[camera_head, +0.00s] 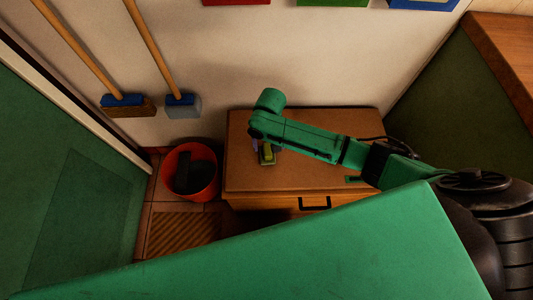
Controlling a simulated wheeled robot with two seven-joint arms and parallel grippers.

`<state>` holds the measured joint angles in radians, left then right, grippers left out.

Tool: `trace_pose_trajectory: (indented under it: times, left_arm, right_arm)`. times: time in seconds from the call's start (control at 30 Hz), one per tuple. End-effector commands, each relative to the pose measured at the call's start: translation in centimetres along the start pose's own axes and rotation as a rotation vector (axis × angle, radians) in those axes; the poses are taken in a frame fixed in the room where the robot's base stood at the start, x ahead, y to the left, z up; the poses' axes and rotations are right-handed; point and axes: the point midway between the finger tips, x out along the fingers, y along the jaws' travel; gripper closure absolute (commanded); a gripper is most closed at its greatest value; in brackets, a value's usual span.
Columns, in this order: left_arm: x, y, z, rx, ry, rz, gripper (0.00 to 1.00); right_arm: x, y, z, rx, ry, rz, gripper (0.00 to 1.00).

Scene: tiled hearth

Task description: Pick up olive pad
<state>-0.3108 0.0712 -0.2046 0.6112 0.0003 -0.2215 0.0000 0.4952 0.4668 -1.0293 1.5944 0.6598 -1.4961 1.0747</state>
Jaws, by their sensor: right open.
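The olive pad (268,154) appears as a small yellow-green block on the brown top of a low cabinet, left of its middle. My right arm reaches in from the right, and its wrist end is over the cabinet. My right gripper (263,146) is open and sits at the pad, small and mostly hidden below the wrist. I cannot tell whether its fingers touch the pad. A small purple patch (256,144) shows just left of the pad; what it is cannot be made out. My left gripper is not in view.
The low cabinet (240,180) has a drawer with a dark handle (314,203). A red bucket (191,172) with dark contents stands left of it. Two brooms (127,104) (182,105) lean on the wall. The cabinet top's front left is clear.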

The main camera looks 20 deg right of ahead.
Motion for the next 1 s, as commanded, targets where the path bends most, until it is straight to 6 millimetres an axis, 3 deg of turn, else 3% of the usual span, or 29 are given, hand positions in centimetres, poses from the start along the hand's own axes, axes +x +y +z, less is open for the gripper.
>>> trace_pose_trajectory:
  times: [0.17,0.3,0.53,0.77,1.0]
  left_arm:
    - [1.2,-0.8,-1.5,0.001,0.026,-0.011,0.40]
    - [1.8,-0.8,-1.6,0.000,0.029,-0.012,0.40]
    - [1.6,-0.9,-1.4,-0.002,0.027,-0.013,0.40]
    - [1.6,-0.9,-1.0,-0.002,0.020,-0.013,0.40]
    - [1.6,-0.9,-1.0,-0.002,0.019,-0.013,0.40]
  right_arm:
    - [3.3,-0.6,0.0,-0.001,0.000,0.000,0.00]
    - [5.3,-0.7,0.1,-0.001,0.000,0.000,0.00]
    - [5.4,-0.7,0.1,-0.001,0.001,-0.001,0.00]
    - [5.4,-0.7,0.1,-0.001,0.000,-0.001,0.88]
    - [5.2,-0.7,0.1,-0.001,0.001,-0.001,0.90]
